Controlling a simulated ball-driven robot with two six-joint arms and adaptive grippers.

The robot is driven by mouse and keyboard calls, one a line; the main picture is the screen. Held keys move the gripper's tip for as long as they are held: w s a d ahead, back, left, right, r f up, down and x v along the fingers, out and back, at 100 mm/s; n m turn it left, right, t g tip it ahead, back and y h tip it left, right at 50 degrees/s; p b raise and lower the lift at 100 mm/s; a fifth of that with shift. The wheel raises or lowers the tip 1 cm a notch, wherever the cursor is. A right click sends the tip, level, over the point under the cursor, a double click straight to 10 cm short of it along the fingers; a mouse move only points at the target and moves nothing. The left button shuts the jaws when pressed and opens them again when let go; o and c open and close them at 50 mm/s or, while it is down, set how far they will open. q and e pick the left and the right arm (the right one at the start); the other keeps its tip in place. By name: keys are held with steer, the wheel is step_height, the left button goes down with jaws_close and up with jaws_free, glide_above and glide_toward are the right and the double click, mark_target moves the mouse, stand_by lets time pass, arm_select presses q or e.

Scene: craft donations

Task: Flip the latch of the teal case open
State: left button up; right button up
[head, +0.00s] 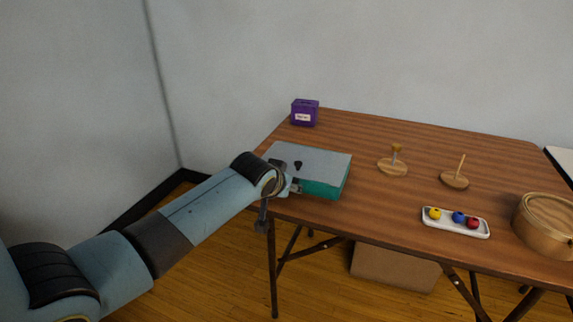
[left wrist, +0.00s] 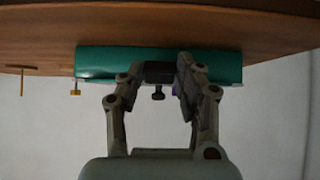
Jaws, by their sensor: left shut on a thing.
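The teal case (head: 325,188) with a grey lid (head: 318,163) sits near the left front edge of the table, its lid down. A small dark knob (head: 298,165) stands on the lid. In the left wrist view, where the scene appears upside down, the case's teal side (left wrist: 110,62) spans behind my fingers. A dark latch (left wrist: 158,70) is on that side. My left gripper (head: 290,186) is at the case's front and is shut on the latch, with one finger on each side of it in the wrist view (left wrist: 160,74). My right gripper is not in view.
A purple box (head: 305,113) stands at the back left. Two wooden discs with posts (head: 392,168) (head: 455,181), a white tray (head: 455,229) with coloured balls and a round wooden box (head: 545,225) are to the right. A brown box (head: 393,268) lies under the table (head: 350,125).

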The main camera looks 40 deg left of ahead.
arm_select(q)
steer(key=r+g+p, duration=0.1)
steer(key=p, duration=0.1)
steer(key=g+p, duration=0.1)
steer(key=p, duration=0.1)
steer(key=shift+w+r+g+h, duration=0.2)
steer(key=shift+r+g+h, duration=0.1)
steer(key=shift+r+g, duration=0.1)
steer(key=shift+w+g+p, duration=0.1)
steer(key=shift+g+p, duration=0.6)
steer(key=shift+g, duration=0.1)
steer(key=shift+w+r+g+h, duration=0.1)
steer(key=shift+g+h, duration=0.3)
steer(key=shift+g, duration=0.3)
steer(key=shift+w+a+r+g, duration=0.1)
steer(key=shift+w+r+g, duration=0.05)
steer(key=shift+g, duration=0.65)
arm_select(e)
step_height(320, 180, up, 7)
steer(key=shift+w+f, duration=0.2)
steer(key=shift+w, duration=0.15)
arm_select(q)
steer(key=o, duration=1.2)
steer(key=shift+c, duration=0.2)
steer(key=shift+r, duration=0.1)
steer(key=v, duration=1.1)
steer(key=shift+a+r, duration=0.25)
steer(key=shift+r, duration=0.2)
